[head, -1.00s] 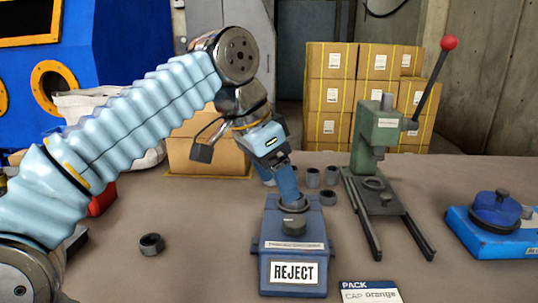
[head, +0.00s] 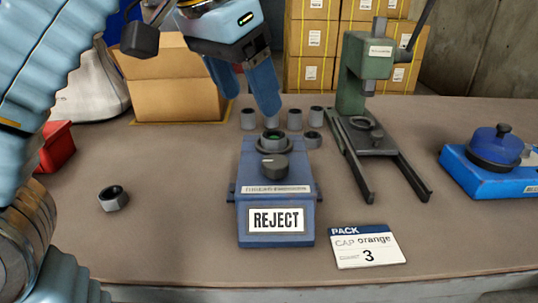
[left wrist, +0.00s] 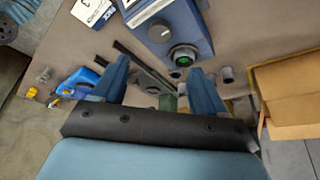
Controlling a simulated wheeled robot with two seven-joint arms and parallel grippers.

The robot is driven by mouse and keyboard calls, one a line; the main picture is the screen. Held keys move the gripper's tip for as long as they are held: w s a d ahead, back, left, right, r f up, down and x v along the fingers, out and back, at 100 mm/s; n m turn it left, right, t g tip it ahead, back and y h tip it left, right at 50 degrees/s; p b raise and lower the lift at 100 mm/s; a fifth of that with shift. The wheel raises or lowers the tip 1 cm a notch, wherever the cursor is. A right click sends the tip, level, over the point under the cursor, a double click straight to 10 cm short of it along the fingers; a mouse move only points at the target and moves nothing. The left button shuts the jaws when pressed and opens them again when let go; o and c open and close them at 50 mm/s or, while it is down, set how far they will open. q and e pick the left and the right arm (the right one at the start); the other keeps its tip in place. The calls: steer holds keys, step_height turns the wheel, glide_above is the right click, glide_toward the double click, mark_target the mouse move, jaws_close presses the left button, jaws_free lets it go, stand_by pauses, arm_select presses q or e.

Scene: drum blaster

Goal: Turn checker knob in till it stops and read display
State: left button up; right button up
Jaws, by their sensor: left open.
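The blue checker (head: 277,195) stands on the table in the middle of the head view. Its display (head: 276,220) reads REJECT. Its dark knob (head: 274,167) sits on the sloped top, with a round socket (head: 272,141) behind it showing green inside. The checker also shows in the left wrist view (left wrist: 166,30), with its knob (left wrist: 158,32) and green-centred socket (left wrist: 184,57). My left gripper (head: 246,108) is open, above and behind the socket, apart from the knob. Its two blue fingers also show in the left wrist view (left wrist: 161,82), with nothing held between them. My right gripper is not in view.
A green press (head: 368,100) and a blue pad (head: 495,165) are right. A red box (head: 55,147) is left. The table front is clear.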

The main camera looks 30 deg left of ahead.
mark_target(275, 161)
arm_select(q)
steer(key=b+x, duration=0.6)
steer(key=x, duration=0.6)
steer(key=shift+f, duration=0.25)
steer(key=shift+w+f, duration=0.25)
steer(key=shift+f, duration=0.3)
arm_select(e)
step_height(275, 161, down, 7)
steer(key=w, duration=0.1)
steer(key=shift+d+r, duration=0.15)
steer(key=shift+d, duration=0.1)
